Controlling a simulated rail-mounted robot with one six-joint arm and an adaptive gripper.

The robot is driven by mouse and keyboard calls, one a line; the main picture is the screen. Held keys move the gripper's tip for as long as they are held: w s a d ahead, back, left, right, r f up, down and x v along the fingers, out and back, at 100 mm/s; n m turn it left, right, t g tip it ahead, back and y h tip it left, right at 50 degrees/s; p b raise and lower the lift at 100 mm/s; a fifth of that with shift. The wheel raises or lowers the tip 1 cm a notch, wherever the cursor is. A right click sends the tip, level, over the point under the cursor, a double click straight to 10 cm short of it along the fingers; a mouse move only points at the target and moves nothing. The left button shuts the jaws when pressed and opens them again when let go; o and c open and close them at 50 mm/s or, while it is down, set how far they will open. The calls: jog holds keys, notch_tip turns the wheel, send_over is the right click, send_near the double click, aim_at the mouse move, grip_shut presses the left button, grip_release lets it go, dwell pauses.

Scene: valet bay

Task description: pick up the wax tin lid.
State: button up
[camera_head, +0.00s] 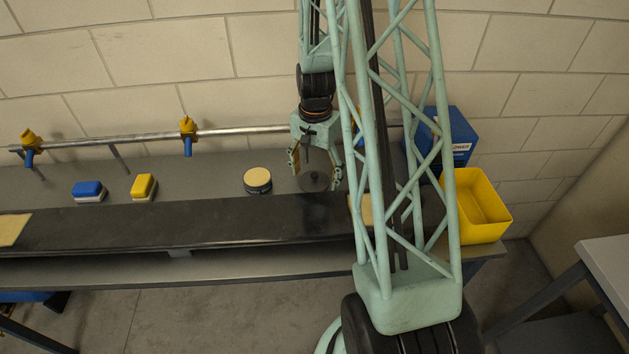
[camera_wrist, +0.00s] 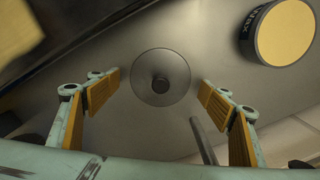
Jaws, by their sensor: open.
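The wax tin lid (camera_wrist: 172,64) is a grey disc with a dark knob in its middle. In the wrist view it lies between and beyond my open fingertips. In the head view the lid (camera_head: 312,182) lies on the bench below my gripper (camera_head: 317,172), partly behind its fingers. My gripper (camera_wrist: 155,95) is open and empty, pointing down over the lid. The wax tin (camera_head: 257,180), a black tin with a pale yellow top, stands apart to the left of the lid. It also shows at the upper right of the wrist view (camera_wrist: 284,32).
A blue-and-white block (camera_head: 88,191) and a yellow-and-white block (camera_head: 144,187) sit left on the grey bench (camera_head: 210,180). A rail with hooks (camera_head: 240,131) runs behind. A yellow bin (camera_head: 481,207) and blue box (camera_head: 452,135) stand right. A dark raised strip (camera_head: 180,222) runs along the front.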

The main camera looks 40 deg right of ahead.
aim_at(315, 173)
jog(key=shift+c, duration=0.8)
jog(key=c, duration=0.8)
jog(key=shift+s, duration=0.1)
jog(key=shift+r+p, duration=0.45)
jog(key=shift+r, duration=4.55)
jog(key=shift+w, duration=0.2)
